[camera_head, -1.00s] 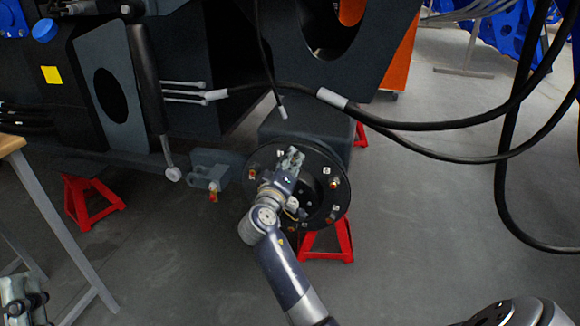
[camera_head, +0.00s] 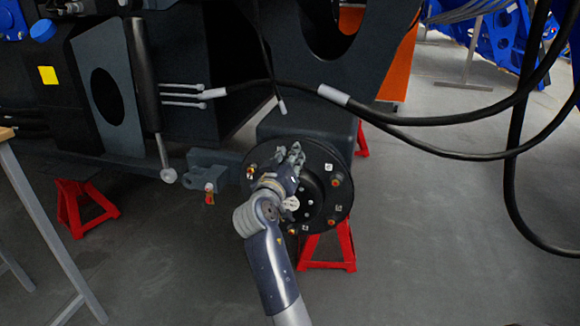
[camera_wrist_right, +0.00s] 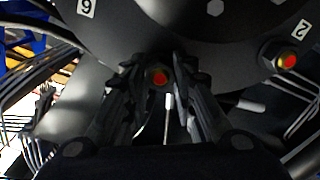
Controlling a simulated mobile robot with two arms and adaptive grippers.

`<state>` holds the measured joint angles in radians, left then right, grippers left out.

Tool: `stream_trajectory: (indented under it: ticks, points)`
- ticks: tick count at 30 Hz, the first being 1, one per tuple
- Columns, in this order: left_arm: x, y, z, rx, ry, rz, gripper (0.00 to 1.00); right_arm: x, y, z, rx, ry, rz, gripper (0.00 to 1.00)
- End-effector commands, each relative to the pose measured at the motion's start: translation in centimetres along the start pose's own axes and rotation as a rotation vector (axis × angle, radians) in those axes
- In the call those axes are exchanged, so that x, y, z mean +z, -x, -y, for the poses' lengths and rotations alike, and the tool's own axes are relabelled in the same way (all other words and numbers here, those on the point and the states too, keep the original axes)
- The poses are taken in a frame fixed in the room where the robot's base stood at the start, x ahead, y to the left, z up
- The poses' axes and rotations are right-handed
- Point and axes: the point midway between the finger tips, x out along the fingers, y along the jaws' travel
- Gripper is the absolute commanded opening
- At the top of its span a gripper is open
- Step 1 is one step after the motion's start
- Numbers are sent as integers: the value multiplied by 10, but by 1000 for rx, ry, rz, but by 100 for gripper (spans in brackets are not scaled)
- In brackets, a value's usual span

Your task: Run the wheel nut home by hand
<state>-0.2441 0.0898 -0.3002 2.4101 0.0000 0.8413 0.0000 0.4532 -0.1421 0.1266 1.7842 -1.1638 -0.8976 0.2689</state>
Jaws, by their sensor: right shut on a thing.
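The round black wheel hub (camera_head: 325,205) faces me, with orange-tipped studs and nuts and small white number tags around its face. My right gripper (camera_head: 291,153) is at the hub's upper edge and covers part of its face. In the right wrist view my right gripper (camera_wrist_right: 165,68) has its two fingers closed around a wheel nut (camera_wrist_right: 159,78) with a red stud end showing in its middle. The fingers hide most of this nut. Another nut (camera_wrist_right: 284,60) sits beside tag 2 at the right, and tag 6 is at the upper left. My left gripper is not in view.
A red stand (camera_head: 328,250) is under the hub, and another red stand (camera_head: 85,205) is at the left. Black hoses (camera_head: 440,124) hang across the right. A grey bracket (camera_head: 205,170) sits left of the hub. Table legs (camera_head: 40,230) stand at the lower left.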

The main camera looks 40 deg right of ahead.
Motion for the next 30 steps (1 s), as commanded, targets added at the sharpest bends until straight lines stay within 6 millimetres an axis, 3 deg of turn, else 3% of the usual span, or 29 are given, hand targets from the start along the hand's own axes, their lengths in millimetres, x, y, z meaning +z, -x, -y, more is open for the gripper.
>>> stream_trajectory:
  ticks: [5, 6, 9, 16, 18, 30]
  points:
    - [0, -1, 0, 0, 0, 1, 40, -2, 0, -1, 0, -1, -2, 0]
    - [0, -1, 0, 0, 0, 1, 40, -2, 0, -1, 0, -1, -2, 29]
    - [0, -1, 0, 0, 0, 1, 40, -2, 0, -1, 0, 0, -2, 48]
    - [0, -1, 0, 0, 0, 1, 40, -1, 0, 0, 0, 2, 0, 48]
    - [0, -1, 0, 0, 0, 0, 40, 0, 0, 0, -1, 2, 1, 39]
    - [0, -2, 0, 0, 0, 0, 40, 0, 3, 0, -2, 2, 1, 39]
